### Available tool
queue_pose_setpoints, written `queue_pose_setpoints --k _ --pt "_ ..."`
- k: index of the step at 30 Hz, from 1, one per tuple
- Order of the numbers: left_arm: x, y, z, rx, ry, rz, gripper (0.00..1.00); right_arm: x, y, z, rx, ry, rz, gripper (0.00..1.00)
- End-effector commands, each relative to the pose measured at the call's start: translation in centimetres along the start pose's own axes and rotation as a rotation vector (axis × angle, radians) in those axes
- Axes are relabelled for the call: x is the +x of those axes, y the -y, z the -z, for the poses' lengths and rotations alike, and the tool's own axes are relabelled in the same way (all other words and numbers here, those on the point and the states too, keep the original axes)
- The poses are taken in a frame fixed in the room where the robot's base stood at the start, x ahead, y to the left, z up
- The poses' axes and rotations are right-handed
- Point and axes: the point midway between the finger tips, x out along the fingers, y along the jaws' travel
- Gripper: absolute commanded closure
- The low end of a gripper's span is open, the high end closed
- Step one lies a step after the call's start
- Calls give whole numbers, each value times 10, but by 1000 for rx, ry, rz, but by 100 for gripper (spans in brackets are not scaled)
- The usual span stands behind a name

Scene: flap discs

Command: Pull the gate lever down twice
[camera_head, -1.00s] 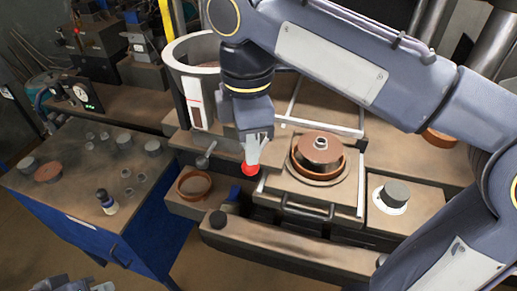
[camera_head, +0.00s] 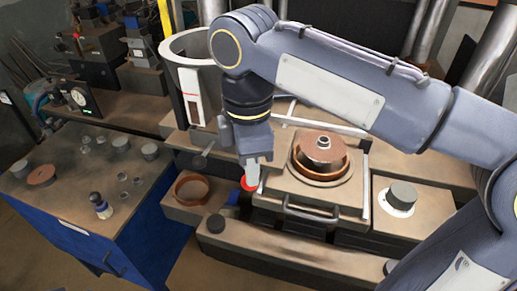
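A round red knob (camera_head: 248,184) shows at the fingertips of my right gripper (camera_head: 252,176), left of the slab with the disc stack. It looks like the end of the gate lever; its shaft is hidden. The fingers point down and overlap the knob. I cannot tell whether they grip it or only touch it. A short grey handle (camera_head: 202,159) sticks out to the left of the gripper, below the grey drum. My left gripper is not in view.
A brown disc stack (camera_head: 323,150) sits right of the gripper, behind a bar handle (camera_head: 311,213). A grey drum (camera_head: 193,62) rises behind. A blue cabinet (camera_head: 80,185) with small parts is at left.

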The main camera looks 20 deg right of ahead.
Motion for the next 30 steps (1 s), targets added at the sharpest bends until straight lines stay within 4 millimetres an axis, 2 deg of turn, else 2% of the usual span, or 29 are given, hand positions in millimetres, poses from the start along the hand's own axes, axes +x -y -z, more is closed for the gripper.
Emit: queue_pose_setpoints --k 17,30 --pt "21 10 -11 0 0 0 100 38 0 0 1 1 1 78" --pt "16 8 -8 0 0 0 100 32 1 0 -1 1 4 78"
